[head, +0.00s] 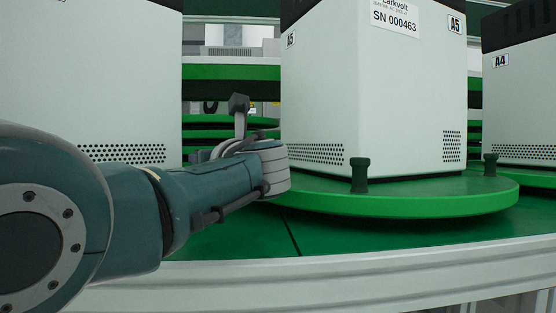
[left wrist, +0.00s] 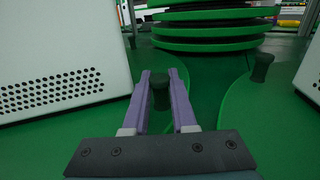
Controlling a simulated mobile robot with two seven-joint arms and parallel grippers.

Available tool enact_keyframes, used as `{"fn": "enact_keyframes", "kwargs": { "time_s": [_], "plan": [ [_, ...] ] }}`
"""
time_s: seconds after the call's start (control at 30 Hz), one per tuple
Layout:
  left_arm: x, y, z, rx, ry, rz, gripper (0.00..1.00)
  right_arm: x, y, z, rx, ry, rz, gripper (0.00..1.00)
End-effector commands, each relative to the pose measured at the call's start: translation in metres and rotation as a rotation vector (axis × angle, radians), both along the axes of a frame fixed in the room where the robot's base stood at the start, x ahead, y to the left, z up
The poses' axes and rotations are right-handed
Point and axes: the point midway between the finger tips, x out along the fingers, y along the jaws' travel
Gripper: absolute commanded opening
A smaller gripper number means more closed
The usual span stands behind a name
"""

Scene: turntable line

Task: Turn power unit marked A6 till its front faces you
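A large white unit (head: 85,75) stands at the left of the head view, with a perforated vent low on its face; no mark on it is in view. In the left wrist view a white unit (left wrist: 60,50) also stands at the left, on a green turntable (left wrist: 85,138). My left gripper (left wrist: 160,78) is open, with its two purple fingers on either side of a dark peg (left wrist: 160,94). I cannot tell whether they touch it. In the head view its fingers are hidden behind its own body. My right gripper is not in view.
The unit marked A5 (head: 400,100) stands on the middle turntable (head: 430,203), which has a dark green peg (head: 359,175). The unit marked A4 (head: 520,95) stands at the right, near another peg (head: 490,165). A pale rail (head: 350,264) runs along the front.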

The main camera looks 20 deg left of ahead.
Motion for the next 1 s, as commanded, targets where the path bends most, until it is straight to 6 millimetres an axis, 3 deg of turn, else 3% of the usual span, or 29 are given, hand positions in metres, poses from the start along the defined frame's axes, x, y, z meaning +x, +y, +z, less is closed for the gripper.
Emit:
{"fn": "enact_keyframes", "kwargs": {
  "time_s": [0.67, 0.7, 0.8, 1.0],
  "plan": [
    [0.0000, 0.0005, -0.0022, -0.002, 0.004, -0.002, 0.00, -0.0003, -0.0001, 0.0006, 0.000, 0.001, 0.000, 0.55],
    [-0.0001, 0.0006, -0.0022, -0.002, 0.004, -0.002, 0.29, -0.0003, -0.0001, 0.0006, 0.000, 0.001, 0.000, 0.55],
    [-0.0001, 0.0006, -0.0019, -0.002, 0.004, -0.002, 0.37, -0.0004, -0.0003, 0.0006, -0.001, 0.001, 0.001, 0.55],
    [-0.0002, 0.0004, -0.0011, -0.002, 0.003, -0.002, 0.37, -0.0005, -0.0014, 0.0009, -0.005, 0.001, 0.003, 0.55]
  ]
}}
